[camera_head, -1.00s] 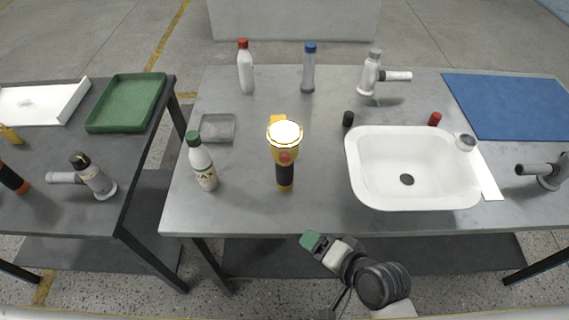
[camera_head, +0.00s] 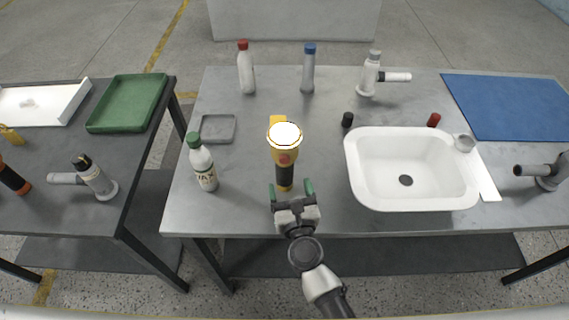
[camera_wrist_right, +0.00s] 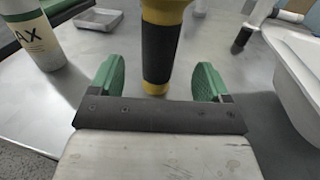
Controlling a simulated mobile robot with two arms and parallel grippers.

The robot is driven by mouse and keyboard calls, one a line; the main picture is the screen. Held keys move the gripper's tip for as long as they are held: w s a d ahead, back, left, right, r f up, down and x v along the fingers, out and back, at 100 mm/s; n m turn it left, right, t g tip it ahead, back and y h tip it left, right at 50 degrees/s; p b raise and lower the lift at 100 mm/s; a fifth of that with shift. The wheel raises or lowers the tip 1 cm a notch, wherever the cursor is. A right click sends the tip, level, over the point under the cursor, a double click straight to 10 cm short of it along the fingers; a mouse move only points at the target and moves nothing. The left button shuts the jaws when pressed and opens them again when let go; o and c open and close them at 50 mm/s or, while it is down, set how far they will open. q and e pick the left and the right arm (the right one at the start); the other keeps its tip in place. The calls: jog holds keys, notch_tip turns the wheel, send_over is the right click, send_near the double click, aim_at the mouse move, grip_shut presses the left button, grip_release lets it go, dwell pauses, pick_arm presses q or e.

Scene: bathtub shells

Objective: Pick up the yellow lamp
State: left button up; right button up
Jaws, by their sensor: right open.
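The yellow lamp (camera_head: 284,157) is a flashlight with a black grip and a bright white lens, standing upright on the grey metal table. In the right wrist view its black grip (camera_wrist_right: 160,52) and yellow base stand just beyond my fingers, centred between them. My right gripper (camera_head: 292,188) is open and empty at the front edge of the table, its green fingertips (camera_wrist_right: 158,82) spread on either side of the lamp's line. I see no contact with the lamp. My left gripper is not in view.
A white bottle with a green cap (camera_head: 203,165) stands left of the lamp, near a small grey tray (camera_head: 218,129). A white sink basin (camera_head: 375,190) lies to the right, with a black cap (camera_head: 347,120) behind it. Bottles (camera_head: 246,72) stand at the back.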

aim_at(287, 176)
jog(key=w, duration=0.3)
jog(key=w+a+p, duration=0.1)
jog(key=w, duration=0.2)
jog(key=shift+w+a, duration=0.2)
jog(key=shift+w, duration=0.1)
jog(key=shift+s, duration=0.1)
jog(key=shift+c, duration=0.8)
jog(key=c, duration=0.9)
jog(key=shift+c, duration=0.2)
jog(key=shift+r, duration=0.1)
